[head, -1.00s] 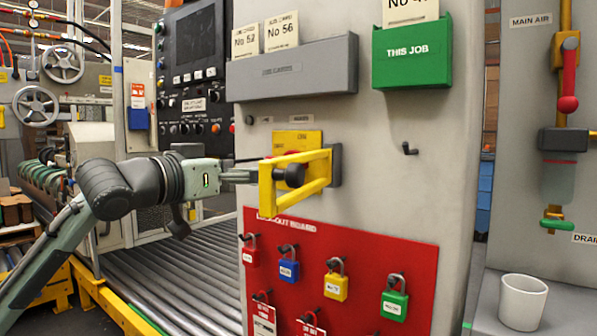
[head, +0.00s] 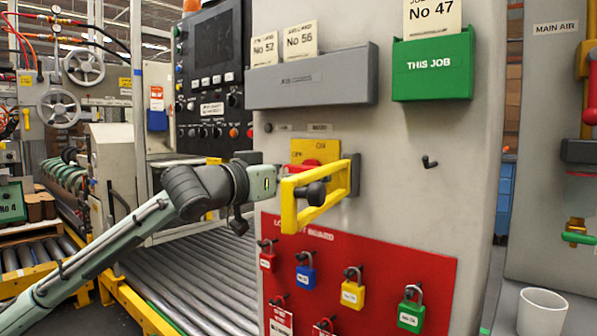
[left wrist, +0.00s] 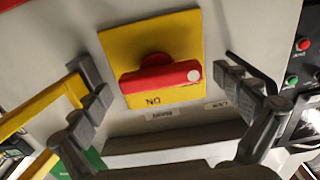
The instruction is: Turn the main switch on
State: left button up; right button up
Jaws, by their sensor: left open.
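The main switch (left wrist: 160,78) is a red handle on a yellow plate (left wrist: 188,28) on the cabinet. In the left wrist view the handle lies nearly level, its white-dotted end to the right, above an inverted "ON" label. In the head view the switch's red part (head: 306,164) is partly hidden behind the yellow hinged guard (head: 342,180), which stands swung outward. My left gripper (head: 284,172) is in front of the switch beside the guard. Its fingers are apart, one either side of the handle, with nothing between them. My right gripper is not in view.
The guard's yellow bar (left wrist: 38,110) is close to one finger in the left wrist view. Below the switch is a red lockout board (head: 380,262) with several padlocks. A grey card holder (head: 312,84) and a green one (head: 432,82) are above. A white cup (head: 542,312) stands at right.

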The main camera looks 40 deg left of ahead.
pick_arm(q)
jog(key=shift+c, duration=0.2)
jog(key=c, duration=1.1)
jog(key=shift+o, duration=0.2)
